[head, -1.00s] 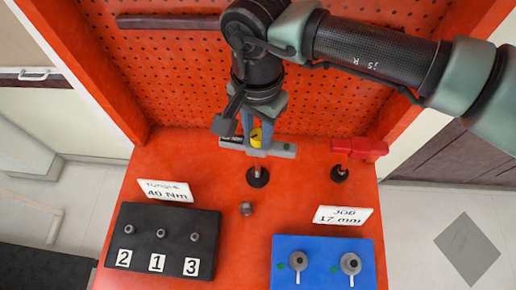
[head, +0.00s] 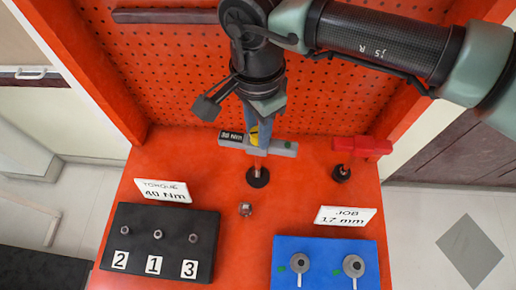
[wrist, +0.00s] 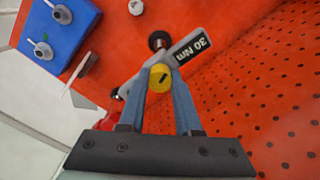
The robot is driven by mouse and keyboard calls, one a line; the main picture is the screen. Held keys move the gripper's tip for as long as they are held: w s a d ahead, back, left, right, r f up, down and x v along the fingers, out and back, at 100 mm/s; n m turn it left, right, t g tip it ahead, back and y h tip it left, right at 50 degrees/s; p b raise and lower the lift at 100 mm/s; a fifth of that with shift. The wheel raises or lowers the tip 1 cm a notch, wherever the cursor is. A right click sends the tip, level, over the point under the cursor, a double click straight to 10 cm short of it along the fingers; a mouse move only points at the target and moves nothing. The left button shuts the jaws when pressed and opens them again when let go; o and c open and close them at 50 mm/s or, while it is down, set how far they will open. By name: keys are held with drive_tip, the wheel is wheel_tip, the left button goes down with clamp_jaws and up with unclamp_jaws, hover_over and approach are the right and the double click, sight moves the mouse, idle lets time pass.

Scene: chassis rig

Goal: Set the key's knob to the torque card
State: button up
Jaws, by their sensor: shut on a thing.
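The key is a grey bar (head: 280,149) on a stand with a round black base (head: 257,177), at the middle back of the red bench. Its black label (head: 231,136) reads 30 Nm, also in the wrist view (wrist: 190,47). The yellow knob (wrist: 160,77) with a dark pointer line sits on the bar. My gripper (head: 254,134) is shut on the knob from above, one finger on each side in the wrist view. The torque card (head: 164,191) is white and reads 40 Nm.
A black block (head: 205,222) with several studs numbered 2, 1, 3 is front left. A blue block (head: 325,249) with two round pieces is front right, behind it the JOB card (head: 345,215) reading 17 mm. A red tool (head: 362,146) stands right. A small nut (head: 245,209) lies mid-bench.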

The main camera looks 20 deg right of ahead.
drive_tip(key=shift+m+b, duration=0.8)
drive_tip(key=shift+m, duration=1.1)
drive_tip(key=shift+m+b, duration=0.35)
drive_tip(key=shift+m, duration=0.45)
drive_tip(key=shift+m+b, duration=0.4)
drive_tip(key=shift+m, duration=0.6)
drive_tip(key=o, duration=0.9)
drive_tip(key=shift+c, duration=0.2)
